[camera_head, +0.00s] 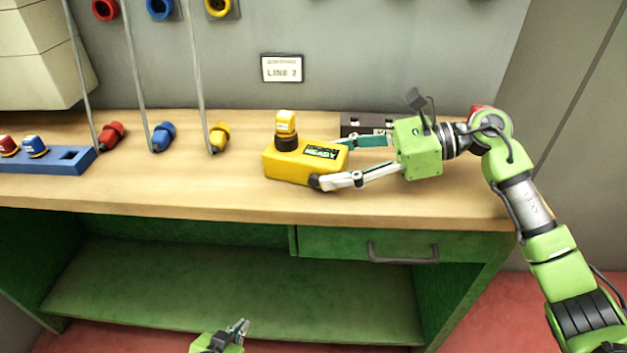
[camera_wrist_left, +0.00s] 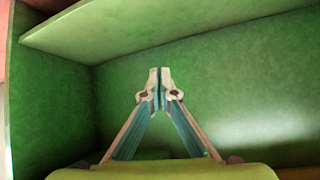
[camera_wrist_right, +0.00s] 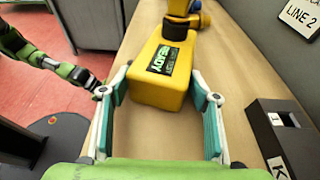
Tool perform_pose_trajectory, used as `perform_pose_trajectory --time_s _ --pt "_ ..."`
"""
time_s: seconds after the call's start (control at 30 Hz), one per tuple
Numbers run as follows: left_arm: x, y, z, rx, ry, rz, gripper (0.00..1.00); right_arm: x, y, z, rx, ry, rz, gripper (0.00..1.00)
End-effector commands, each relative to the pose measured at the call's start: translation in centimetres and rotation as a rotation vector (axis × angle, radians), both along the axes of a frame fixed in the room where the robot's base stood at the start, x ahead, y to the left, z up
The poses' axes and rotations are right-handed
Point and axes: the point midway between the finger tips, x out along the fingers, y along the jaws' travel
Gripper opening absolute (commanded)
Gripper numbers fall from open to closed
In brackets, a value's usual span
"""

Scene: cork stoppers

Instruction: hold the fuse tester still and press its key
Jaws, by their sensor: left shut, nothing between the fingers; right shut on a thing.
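The fuse tester (camera_head: 290,165) is a yellow box on the bench top with a dark display reading READY in green. A yellow-capped piece (camera_head: 285,122) with a dark base stands upright on its left part. My right gripper (camera_head: 327,163) is shut on the tester's right end, one finger on the front side and one behind. The right wrist view shows the tester (camera_wrist_right: 158,92) between the fingers. I cannot make out the key. My left gripper (camera_head: 241,326) is shut and empty, low in front of the bench; its tips meet in the left wrist view (camera_wrist_left: 160,78).
Red (camera_head: 111,135), blue (camera_head: 162,137) and yellow (camera_head: 219,137) plugs on cables lie left of the tester. A blue holder (camera_head: 50,160) with coloured pieces is further left. A dark box (camera_head: 352,125) stands behind my right gripper. The open green shelf (camera_head: 230,285) is below the bench top.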

Motion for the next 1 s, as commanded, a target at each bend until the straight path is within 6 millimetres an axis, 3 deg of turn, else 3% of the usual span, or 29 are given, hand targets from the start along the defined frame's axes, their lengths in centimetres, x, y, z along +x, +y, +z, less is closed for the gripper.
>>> perform_pose_trajectory --time_s 0.2,0.43,0.57,0.7,0.9,1.0 --pt "4.5 -2.4 9.8 -0.067 -0.311 -0.108 0.0 0.0 0.0 0.0 0.001 -0.001 0.0 0.44" --pt "5.5 -6.1 20.6 -0.171 -0.613 -0.255 0.0 0.0 0.0 0.0 0.001 -0.001 0.0 0.44" --pt "4.4 -8.3 26.6 -0.243 -0.77 -0.354 0.0 0.0 0.0 0.0 0.001 -0.001 0.0 0.44" --pt "1.9 -10.5 32.5 -0.331 -0.923 -0.47 0.0 0.0 0.0 0.0 0.001 -0.001 0.0 0.44" --pt "-2.0 -12.6 38.5 -0.462 -1.064 -0.606 0.0 0.0 0.0 0.0 0.001 -0.001 0.0 0.44" --pt "-3.3 -13.1 40.1 -0.507 -1.097 -0.647 0.0 0.0 0.0 0.0 0.001 -0.001 0.0 0.44"
